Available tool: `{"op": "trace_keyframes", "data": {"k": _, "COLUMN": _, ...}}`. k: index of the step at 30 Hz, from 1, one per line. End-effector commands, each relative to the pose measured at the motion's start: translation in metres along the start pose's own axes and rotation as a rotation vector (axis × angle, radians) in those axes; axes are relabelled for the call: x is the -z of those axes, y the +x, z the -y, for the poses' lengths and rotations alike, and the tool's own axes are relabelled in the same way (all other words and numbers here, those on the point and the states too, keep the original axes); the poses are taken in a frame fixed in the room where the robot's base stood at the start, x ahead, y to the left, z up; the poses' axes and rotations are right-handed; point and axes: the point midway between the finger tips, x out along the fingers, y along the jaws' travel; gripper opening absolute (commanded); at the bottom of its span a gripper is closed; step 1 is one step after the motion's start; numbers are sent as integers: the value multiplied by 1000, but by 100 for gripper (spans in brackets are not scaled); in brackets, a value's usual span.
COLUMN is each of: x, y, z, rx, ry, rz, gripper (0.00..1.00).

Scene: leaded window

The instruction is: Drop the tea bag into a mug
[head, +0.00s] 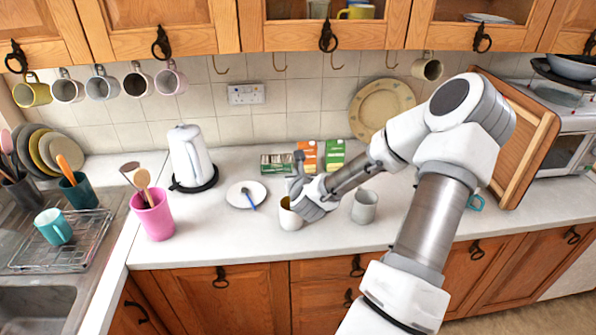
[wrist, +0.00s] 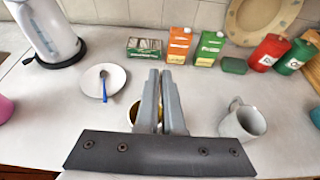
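My gripper (head: 294,183) is over the white mug with a yellowish inside (head: 289,215), at the front of the counter. In the wrist view my gripper's two fingers (wrist: 161,78) lie close together, and I see no tea bag between them. The same mug (wrist: 133,113) is mostly hidden behind the fingers there. A grey-white mug (head: 364,206) stands upright to the right; it also shows in the wrist view (wrist: 243,121). An open box with small compartments (head: 276,163), perhaps of tea bags, stands behind. No single tea bag is clearly visible.
A saucer with a blue spoon (head: 240,196) and a white kettle (head: 193,156) are to the left. Orange (head: 307,156) and green (head: 334,154) cartons stand at the back. Red (wrist: 268,53) and green canisters are at the right. Several mugs hang under the cupboards.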

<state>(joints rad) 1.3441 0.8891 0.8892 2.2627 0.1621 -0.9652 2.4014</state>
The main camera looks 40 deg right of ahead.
Motion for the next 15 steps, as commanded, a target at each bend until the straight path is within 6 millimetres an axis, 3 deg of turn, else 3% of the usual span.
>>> {"op": "trace_keyframes", "data": {"k": 1, "x": 11, "y": 4, "z": 0, "rx": -1, "ry": 0, "rz": 0, "gripper": 0}}
{"op": "trace_keyframes", "data": {"k": 6, "x": 28, "y": 12, "z": -1, "rx": 0, "ry": 0, "rz": 0, "gripper": 0}}
{"op": "trace_keyframes", "data": {"k": 15, "x": 32, "y": 13, "z": 0, "rx": 0, "ry": 0, "rz": 0, "gripper": 0}}
